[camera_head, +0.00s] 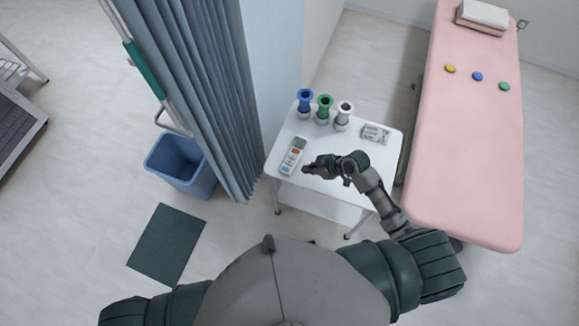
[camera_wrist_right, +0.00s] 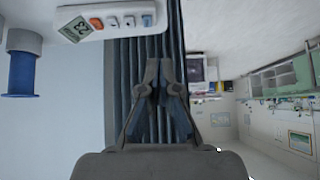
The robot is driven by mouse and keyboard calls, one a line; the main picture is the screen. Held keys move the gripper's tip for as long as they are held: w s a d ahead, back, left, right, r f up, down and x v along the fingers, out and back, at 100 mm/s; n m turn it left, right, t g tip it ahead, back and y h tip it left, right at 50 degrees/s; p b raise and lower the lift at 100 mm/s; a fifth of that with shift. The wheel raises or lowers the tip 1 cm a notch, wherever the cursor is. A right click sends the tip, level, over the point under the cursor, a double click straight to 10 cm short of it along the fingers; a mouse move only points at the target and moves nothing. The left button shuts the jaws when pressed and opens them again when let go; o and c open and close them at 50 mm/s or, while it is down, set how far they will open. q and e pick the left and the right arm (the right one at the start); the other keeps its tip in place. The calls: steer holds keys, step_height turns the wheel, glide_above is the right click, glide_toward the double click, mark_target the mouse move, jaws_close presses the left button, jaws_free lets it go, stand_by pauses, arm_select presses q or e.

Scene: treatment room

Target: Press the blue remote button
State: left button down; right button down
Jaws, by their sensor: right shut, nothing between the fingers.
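The white remote (camera_head: 294,155) lies on the left part of the small white table (camera_head: 335,190) in the head view. In the right wrist view the remote (camera_wrist_right: 70,26) shows at the top left, with a screen, an orange button (camera_wrist_right: 96,23) and a row of small buttons. The one at its right end (camera_wrist_right: 147,20) looks blue. My right gripper (camera_head: 308,169) is shut and empty, just right of the remote's lower end. Its fingers (camera_wrist_right: 161,78) point up in the wrist view, apart from the remote. My left gripper is out of view.
Blue (camera_head: 304,102), green (camera_head: 323,108) and white (camera_head: 343,114) spool-like holders stand at the table's back, with a small pale pack (camera_head: 375,134) to their right. A curtain (camera_head: 200,80) and blue bin (camera_head: 183,162) are left; a pink bed (camera_head: 465,150) is right.

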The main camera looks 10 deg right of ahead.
steer(key=w, duration=0.1)
steer(key=r, duration=0.1)
steer(key=w, duration=0.1)
steer(key=shift+w+d+r+n+y, duration=0.15)
steer(key=shift+w+d+n+y, duration=0.15)
steer(key=shift+d, duration=0.05)
